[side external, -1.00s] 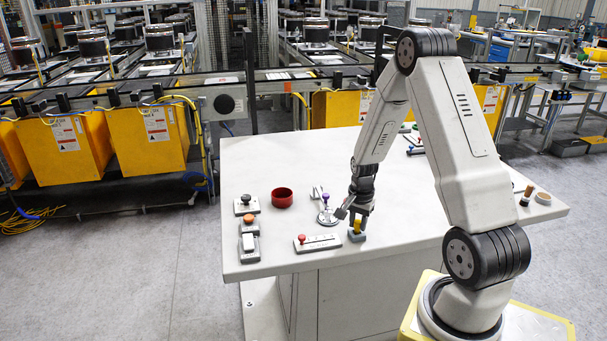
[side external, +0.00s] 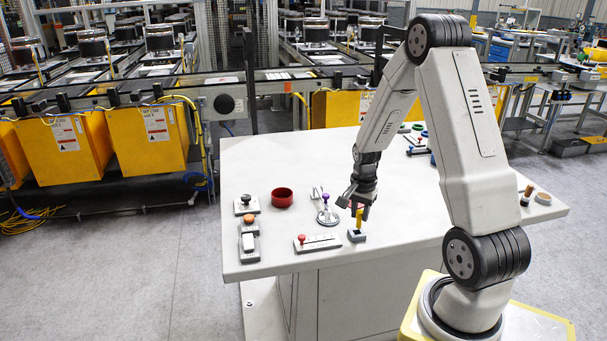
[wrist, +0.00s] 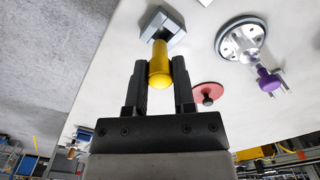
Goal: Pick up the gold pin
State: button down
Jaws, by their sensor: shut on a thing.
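My gripper (side external: 357,206) is shut on the gold pin (side external: 360,217), which is upright between its fingers. The pin's lower end is at or just above a small grey block (side external: 357,237) near the table's front edge; I cannot tell whether it is fully clear. In the wrist view the pin (wrist: 160,66) shows as a yellow rod with a rounded end between the two black fingers. The grey block (wrist: 163,24) is beyond it, partly hidden by the pin.
A pale plate with a red knob (side external: 317,242) lies just left of the block. A round metal base with a purple knob (side external: 326,214) stands behind it.

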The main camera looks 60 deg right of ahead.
jog(key=s+a+r, duration=0.7)
jog(key=s+r, duration=0.2)
jog(key=s, duration=0.2)
jog(key=shift+s+a+r, duration=0.15)
jog(key=shift+a+r, duration=0.05)
jog(key=shift+a, duration=0.05)
dwell(0.8)
